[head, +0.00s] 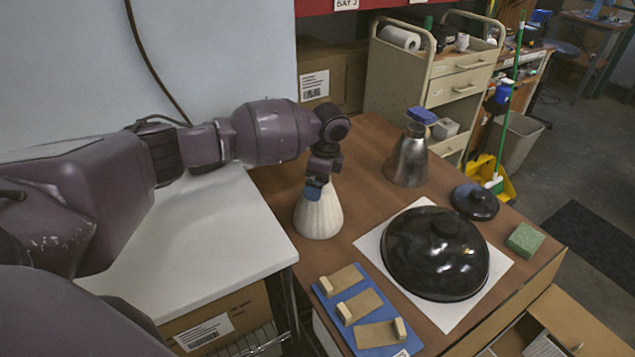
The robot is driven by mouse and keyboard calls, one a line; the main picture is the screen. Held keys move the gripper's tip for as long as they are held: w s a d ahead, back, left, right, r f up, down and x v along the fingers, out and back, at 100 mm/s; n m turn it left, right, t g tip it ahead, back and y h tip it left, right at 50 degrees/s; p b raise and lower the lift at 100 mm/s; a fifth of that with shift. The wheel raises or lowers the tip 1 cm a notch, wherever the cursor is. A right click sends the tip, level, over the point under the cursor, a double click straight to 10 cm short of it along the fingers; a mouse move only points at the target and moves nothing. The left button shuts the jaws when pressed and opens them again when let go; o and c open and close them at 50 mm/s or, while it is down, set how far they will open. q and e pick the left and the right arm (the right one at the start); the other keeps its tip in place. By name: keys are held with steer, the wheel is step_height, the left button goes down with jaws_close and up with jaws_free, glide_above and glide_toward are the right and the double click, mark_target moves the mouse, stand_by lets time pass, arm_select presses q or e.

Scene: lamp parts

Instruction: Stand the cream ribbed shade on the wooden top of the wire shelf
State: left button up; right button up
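The cream ribbed shade (318,217) stands upright on the brown table, narrow end up, near the table's left edge. My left gripper (317,188) points down at the shade's narrow top, its blue fingertip overlapping the neck. The fingers hide the top rim, and I cannot tell whether they grip it. The wire shelf (215,235) is at the left, with a pale, flat top and metal posts. Its visible top is bare, though my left arm hides part of it. My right gripper is not in view.
On the brown table (375,205) are a silver shade (407,160), a glossy black dome (436,252) on a white sheet, a black lid (475,201), a green sponge (525,240) and a blue board (365,312) with wooden blocks. A cardboard box (225,318) sits under the shelf top.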

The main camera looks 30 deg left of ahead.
arm_select(q)
step_height(320, 180, up, 10)
steer(key=d+p, duration=0.1)
steer(key=shift+w+d+r, duration=0.2)
steer(key=shift+d+r, duration=0.05)
steer(key=shift+d, duration=0.05)
stand_by(0.5)
